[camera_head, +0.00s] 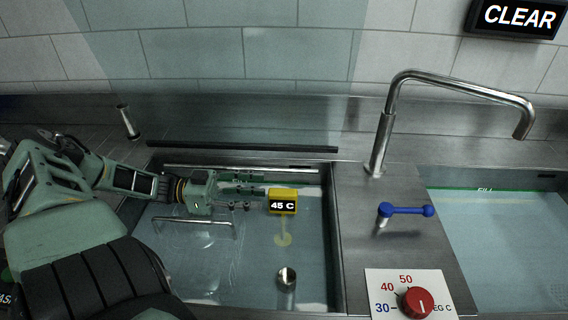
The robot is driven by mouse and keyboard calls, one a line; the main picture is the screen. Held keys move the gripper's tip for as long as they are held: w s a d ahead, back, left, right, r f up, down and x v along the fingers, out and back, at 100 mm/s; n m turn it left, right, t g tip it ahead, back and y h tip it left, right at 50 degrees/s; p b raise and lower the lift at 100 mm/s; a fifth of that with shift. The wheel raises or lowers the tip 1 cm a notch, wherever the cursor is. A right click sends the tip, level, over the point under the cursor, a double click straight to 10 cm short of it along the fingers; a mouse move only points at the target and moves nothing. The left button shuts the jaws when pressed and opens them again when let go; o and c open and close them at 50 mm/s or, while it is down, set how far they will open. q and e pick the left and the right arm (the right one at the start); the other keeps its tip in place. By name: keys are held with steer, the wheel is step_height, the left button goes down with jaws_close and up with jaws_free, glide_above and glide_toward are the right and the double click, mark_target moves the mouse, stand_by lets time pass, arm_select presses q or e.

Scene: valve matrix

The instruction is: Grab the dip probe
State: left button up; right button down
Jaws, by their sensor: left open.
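The dip probe (283,194) is a yellow block with a black display reading "45 C". It shows over the left sink basin, and a pale yellow shape lies below it in the water. My left gripper (256,191) comes in from the left over the basin. Its jaws are open, and its fingertips point right, close to the left side of the probe. I cannot tell whether they touch it. My right gripper is not in view.
The left basin (318,265) holds water, a wire handle (195,221) and a metal cylinder (286,278). A curved faucet (385,140), a blue lever (405,210) and a red knob (416,302) stand to the right. A second basin (500,235) is at far right. A "CLEAR" sign (518,17) hangs above.

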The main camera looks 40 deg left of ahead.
mark_target(283, 198)
arm_select(q)
steer(key=x, duration=0.8)
steer(key=shift+s+f, duration=0.1)
steer(key=shift+f, duration=0.2)
jaws_close()
